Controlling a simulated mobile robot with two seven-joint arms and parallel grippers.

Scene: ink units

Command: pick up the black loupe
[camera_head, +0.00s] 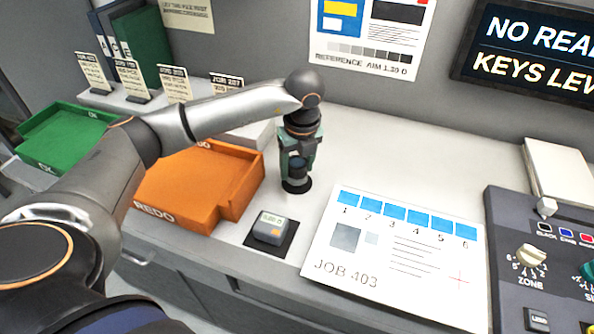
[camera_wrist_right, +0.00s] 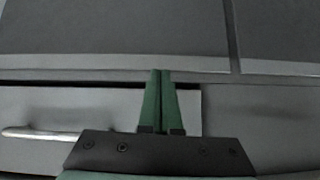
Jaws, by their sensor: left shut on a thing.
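The black loupe (camera_head: 296,184) stands upright at the middle of the counter, just right of the orange tray. My left gripper (camera_head: 297,165) points down from above and is shut on the loupe's upper part, which the fingers partly hide. Whether the loupe's base touches the counter I cannot tell. My right gripper (camera_wrist_right: 161,75) shows only in the right wrist view. Its green fingers are together with nothing between them, in front of a grey drawer front.
The orange REDO tray (camera_head: 205,215) and green OK tray (camera_head: 48,158) lie left. A small meter (camera_head: 269,229) sits on a dark pad in front of the loupe. A printed JOB 403 sheet (camera_head: 390,285) lies right, beside the control console (camera_head: 510,225). The counter behind the sheet is clear.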

